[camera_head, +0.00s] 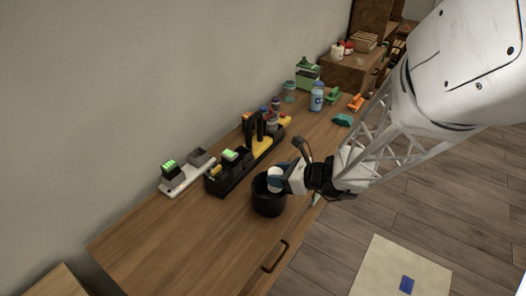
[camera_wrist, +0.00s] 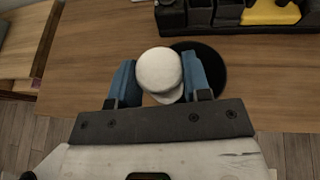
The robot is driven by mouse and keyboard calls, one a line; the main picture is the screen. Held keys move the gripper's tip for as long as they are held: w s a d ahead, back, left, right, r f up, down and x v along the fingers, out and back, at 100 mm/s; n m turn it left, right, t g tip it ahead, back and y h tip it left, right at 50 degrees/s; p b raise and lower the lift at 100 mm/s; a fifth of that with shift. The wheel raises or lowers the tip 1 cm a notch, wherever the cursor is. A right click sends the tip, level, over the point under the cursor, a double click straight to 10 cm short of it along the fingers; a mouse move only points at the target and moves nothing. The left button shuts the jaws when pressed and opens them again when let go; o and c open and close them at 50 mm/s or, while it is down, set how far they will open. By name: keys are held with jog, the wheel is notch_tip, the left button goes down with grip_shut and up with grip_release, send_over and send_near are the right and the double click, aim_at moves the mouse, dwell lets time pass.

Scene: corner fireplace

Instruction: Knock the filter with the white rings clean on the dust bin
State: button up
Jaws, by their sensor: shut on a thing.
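The filter (camera_wrist: 158,68), a white round piece, is held between the two blue fingers of my gripper (camera_wrist: 164,84) in the wrist view. In the head view the filter (camera_head: 274,173) shows white at the mouth of the dust bin, with my gripper (camera_head: 284,178) shut on it from the right. The dust bin (camera_head: 268,203) is a black round tub standing on the wooden counter. In the wrist view the bin (camera_wrist: 213,68) shows as a dark round opening behind and to the right of the filter. I cannot tell whether the filter touches the rim.
A black caddy (camera_head: 229,172) and a white tray (camera_head: 187,177) with small blocks stand left of the bin. A black and yellow holder (camera_head: 266,140) is behind it. Bottles, including a blue one (camera_head: 317,97), stand farther back. The counter's front left (camera_head: 185,242) is clear.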

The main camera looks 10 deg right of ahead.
aim_at(279, 173)
jog(key=shift+r, duration=2.45)
